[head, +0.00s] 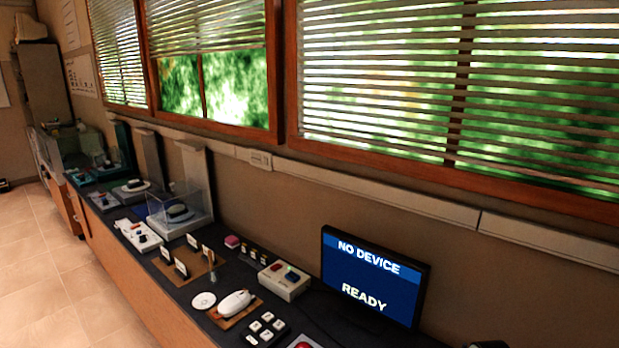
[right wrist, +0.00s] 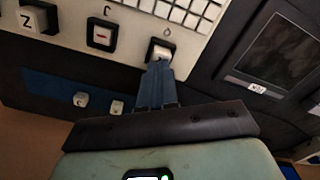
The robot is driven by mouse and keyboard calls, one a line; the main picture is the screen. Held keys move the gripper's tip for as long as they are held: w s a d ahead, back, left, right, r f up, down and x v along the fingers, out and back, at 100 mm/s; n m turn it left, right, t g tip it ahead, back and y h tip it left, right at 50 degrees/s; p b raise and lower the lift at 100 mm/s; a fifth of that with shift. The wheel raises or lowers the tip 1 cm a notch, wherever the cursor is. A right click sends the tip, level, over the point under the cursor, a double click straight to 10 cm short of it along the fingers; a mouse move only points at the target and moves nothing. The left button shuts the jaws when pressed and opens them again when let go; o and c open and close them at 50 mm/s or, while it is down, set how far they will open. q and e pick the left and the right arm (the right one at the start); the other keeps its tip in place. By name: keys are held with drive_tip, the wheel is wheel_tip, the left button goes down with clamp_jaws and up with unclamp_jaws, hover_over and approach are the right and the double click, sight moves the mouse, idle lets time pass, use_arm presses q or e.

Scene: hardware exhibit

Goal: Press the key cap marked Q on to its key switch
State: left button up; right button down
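In the right wrist view, my right gripper (right wrist: 158,66) has its blue fingers close together, with no gap visible. The fingertips are at the lower edge of a pale key cap (right wrist: 160,47) in a dark square socket; they overlap it in the picture, and I cannot tell whether they touch it. A small round mark, like O or Q, is printed above this socket. The cap's own letter is not readable. Left of it is a dark socket with a small red centre (right wrist: 101,37) and no cap. My left gripper is not in view.
A cap marked Z (right wrist: 31,20) sits further left on the pale board (right wrist: 130,25). Two loose caps (right wrist: 81,99) (right wrist: 116,107) lie on a blue mat (right wrist: 50,88). A dark screen (right wrist: 285,50) stands at right. The head view shows the long bench and a monitor (head: 372,278) reading NO DEVICE, READY.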

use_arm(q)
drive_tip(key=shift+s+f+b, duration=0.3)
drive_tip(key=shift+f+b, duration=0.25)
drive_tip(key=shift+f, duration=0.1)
use_arm(e)
drive_tip(key=shift+f, duration=1.05)
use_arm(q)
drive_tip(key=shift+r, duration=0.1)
use_arm(e)
drive_tip(key=shift+r, duration=0.1)
drive_tip(key=shift+r+p, duration=2.15)
drive_tip(key=shift+r, duration=1.35)
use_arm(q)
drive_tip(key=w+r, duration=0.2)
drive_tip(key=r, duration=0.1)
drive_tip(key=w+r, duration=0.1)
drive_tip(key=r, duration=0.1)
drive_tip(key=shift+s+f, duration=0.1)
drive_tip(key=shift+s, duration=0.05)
use_arm(e)
drive_tip(key=shift+f, duration=0.1)
